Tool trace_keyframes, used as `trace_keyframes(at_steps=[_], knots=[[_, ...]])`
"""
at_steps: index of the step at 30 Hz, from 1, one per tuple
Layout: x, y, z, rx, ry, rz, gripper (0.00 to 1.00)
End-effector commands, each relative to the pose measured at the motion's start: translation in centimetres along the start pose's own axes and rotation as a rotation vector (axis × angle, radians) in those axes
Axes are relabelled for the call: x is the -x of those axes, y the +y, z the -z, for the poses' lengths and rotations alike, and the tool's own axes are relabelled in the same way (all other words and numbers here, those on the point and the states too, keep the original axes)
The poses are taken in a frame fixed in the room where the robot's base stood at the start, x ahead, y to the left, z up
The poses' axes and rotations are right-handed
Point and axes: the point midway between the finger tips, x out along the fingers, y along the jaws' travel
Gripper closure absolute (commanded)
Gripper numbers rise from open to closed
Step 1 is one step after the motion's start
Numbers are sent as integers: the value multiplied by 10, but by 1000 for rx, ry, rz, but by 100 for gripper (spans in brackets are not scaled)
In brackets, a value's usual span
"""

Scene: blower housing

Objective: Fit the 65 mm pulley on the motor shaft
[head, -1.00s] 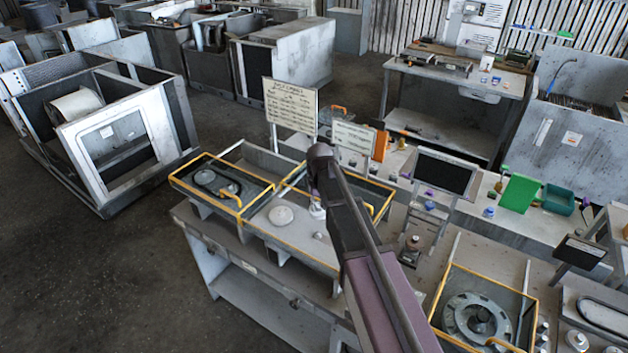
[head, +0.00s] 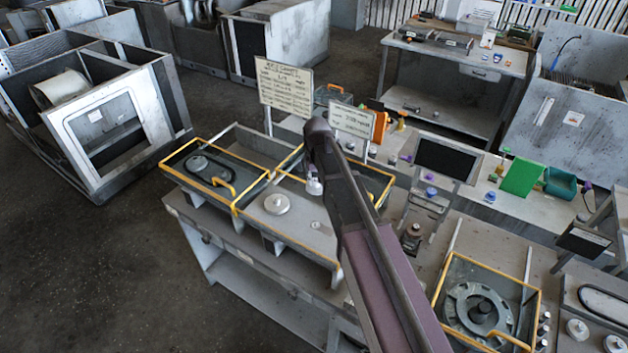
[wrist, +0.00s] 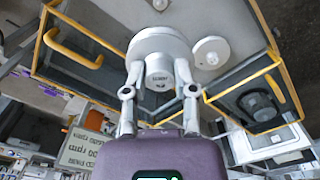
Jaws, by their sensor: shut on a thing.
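My gripper (wrist: 159,92) is shut on a pale grey pulley (wrist: 160,44), with one finger on each side of its hub. The hub faces the wrist camera and bears small dark print that I cannot read. In the head view the gripper (head: 315,186) and held pulley are small and partly hidden by my arm, above the front bench. A black belt loop and a round pulley (head: 198,163) lie inside the left yellow-framed bay; the belt (wrist: 261,104) also shows in the wrist view. I cannot make out the motor shaft for certain.
A loose grey disc (head: 277,203) lies on the bench left of the gripper, with a small round part (head: 316,225) nearby. Yellow guard frames (head: 237,208) stand around the bays. Sign boards (head: 285,87) rise behind. A round flanged housing (head: 480,309) sits in the right-hand frame.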

Motion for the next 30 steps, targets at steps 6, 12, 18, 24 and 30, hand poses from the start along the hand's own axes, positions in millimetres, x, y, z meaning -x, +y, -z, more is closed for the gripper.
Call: trace_keyframes(at_steps=[6, 12, 18, 24, 30], knots=[[-9, 0, 0, 1, 0, 0, 100], [-24, -1, 0, 1, 0, 0, 100], [-41, -1, 0, 1, 0, 0, 100], [-58, -2, 0, 2, 0, 0, 100], [-74, -2, 0, 2, 0, 0, 100]])
